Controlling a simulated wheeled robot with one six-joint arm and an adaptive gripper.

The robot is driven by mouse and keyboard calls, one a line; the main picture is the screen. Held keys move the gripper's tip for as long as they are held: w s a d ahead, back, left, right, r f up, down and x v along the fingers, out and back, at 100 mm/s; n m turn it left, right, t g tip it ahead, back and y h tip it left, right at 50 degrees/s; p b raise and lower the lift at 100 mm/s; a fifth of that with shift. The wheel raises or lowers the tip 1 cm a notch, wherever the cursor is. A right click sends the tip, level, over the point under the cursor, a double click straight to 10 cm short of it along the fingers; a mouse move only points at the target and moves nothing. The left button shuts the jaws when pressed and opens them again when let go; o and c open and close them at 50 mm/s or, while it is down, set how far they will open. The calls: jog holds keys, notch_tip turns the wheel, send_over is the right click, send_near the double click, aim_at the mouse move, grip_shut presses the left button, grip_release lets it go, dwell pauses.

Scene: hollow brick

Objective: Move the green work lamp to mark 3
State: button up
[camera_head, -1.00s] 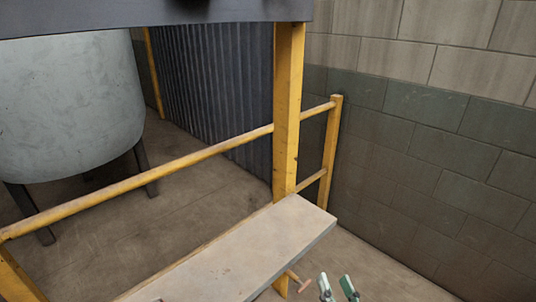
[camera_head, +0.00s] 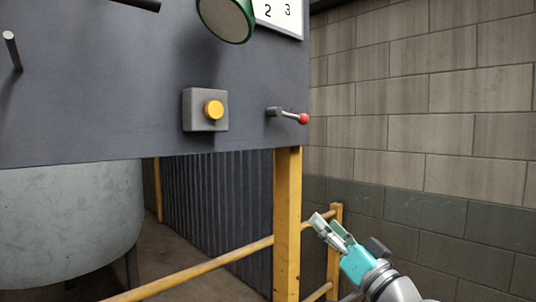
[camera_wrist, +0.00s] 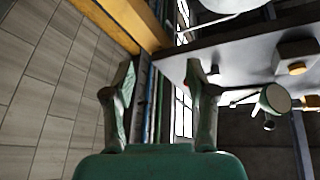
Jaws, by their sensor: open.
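The green work lamp (camera_head: 228,18) shows at the top of the head view, in front of the dark panel and cut off by the picture edge. Its round shade also shows at the right of the wrist view (camera_wrist: 274,100). A white plate (camera_head: 282,26) to its right carries the figures 2 and 3; its top is out of view. My gripper (camera_head: 327,220) is below and right of the lamp, apart from it, beyond the panel's right edge. In the wrist view its two fingers (camera_wrist: 160,72) stand apart with nothing held between them.
The dark panel (camera_head: 110,105) carries a yellow button (camera_head: 213,109) on a grey box and a red-knobbed lever (camera_head: 302,118). A yellow post (camera_head: 287,200) and yellow rail (camera_head: 210,264) stand below. A block wall (camera_head: 430,120) bounds the right side. A round tank (camera_head: 65,230) stands lower left.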

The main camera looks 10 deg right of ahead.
jog(key=s+a+r+n+g+y, duration=0.1)
jog(key=s+r+n+y, duration=0.15)
jog(key=r, duration=0.85)
jog(key=s+a+r+n+g+y, duration=0.1)
jog(key=s+a+r+n+y, duration=0.15)
jog(key=r, duration=0.85)
jog(key=s+a+r+n+g+y, duration=0.3)
jog(key=s+r+n, duration=0.2)
jog(key=s+r, duration=0.8)
jog(key=x, duration=0.4)
jog(key=d+x, duration=0.1)
jog(key=x, duration=0.3)
jog(key=w+r+x, duration=0.1)
jog(key=x, duration=0.3)
jog(key=shift+w+r, duration=0.15)
jog(key=shift+w, duration=0.15)
grip_shut()
